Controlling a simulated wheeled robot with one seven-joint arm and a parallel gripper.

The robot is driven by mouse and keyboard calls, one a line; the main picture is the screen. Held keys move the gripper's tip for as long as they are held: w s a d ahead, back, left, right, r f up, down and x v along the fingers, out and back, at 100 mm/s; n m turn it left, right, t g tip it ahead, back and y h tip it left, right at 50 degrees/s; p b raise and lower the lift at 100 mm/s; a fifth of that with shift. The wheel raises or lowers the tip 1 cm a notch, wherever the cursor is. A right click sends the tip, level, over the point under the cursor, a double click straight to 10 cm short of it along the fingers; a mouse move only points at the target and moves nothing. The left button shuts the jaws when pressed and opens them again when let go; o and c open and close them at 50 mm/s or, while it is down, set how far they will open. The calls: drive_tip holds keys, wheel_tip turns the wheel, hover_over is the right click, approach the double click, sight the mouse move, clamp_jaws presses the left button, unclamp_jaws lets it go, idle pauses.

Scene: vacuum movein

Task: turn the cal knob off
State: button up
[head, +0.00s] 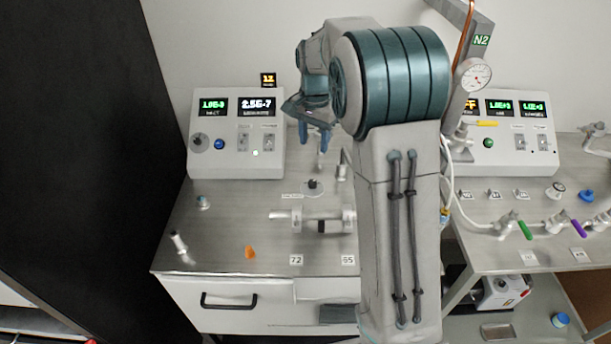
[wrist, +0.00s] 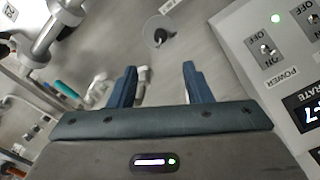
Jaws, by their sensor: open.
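A small dark knob (head: 314,184) on a round light base stands on the left bench behind the horizontal metal tube. A small label lies beside it, too small to read, so I cannot tell for sure that this is the cal knob. In the wrist view what looks like the same knob (wrist: 160,33) is ahead of the fingers, its grip on a pale disc. My gripper (head: 318,142) hangs above the bench, behind the knob and in front of the left control box. In the wrist view its blue fingers (wrist: 157,75) are apart with nothing between them.
The left control box (head: 237,160) has displays, a blue knob and switches; it is close on the right in the wrist view (wrist: 248,50). A metal tube assembly (head: 318,214) lies in front of the knob. An orange piece (head: 250,252) lies near the bench front.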

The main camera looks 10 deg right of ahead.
sight(312, 182)
wheel_tip(312, 182, down, 14)
drive_tip(key=shift+r+p, duration=0.1)
drive_tip(key=shift+p, duration=0.9)
clamp_jaws()
